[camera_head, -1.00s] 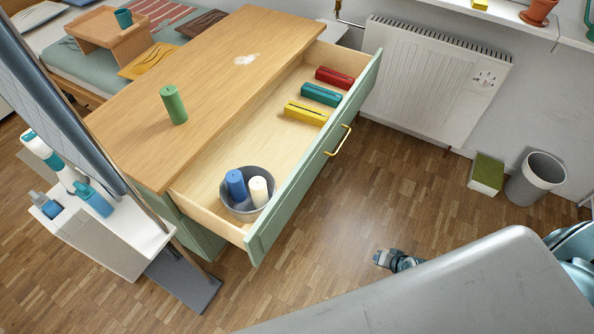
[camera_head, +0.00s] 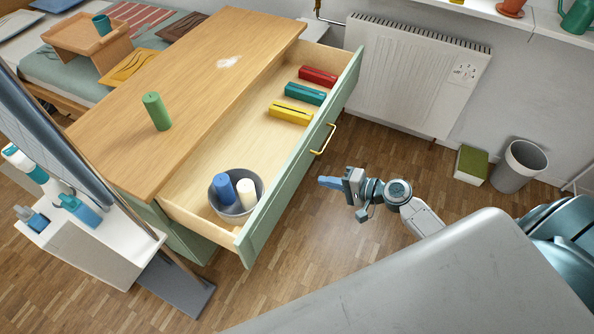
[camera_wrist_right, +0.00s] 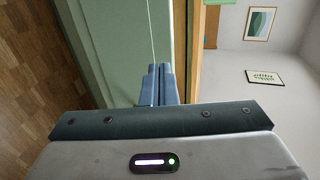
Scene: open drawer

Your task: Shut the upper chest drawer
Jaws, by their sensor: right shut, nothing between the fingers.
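The upper drawer (camera_head: 291,190) of the chest (camera_head: 205,75) stands far open. It has a green front, a pale wooden inside and a brass handle (camera_head: 324,140). My right gripper (camera_head: 322,181) is shut and empty. It points left at the drawer front from the outer side, just below the handle in the head view; a small gap seems to show between them. In the right wrist view, the shut fingers (camera_wrist_right: 159,85) point toward green panels; contact cannot be told there. My left gripper is not in view.
In the drawer lie a grey bowl (camera_head: 233,213) with a blue and a white cylinder, and red, teal and yellow boxes (camera_head: 290,112). A green cylinder (camera_head: 156,111) stands on the chest top. A radiator (camera_head: 415,75), bin (camera_head: 520,165) and white cart (camera_head: 85,250) stand around.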

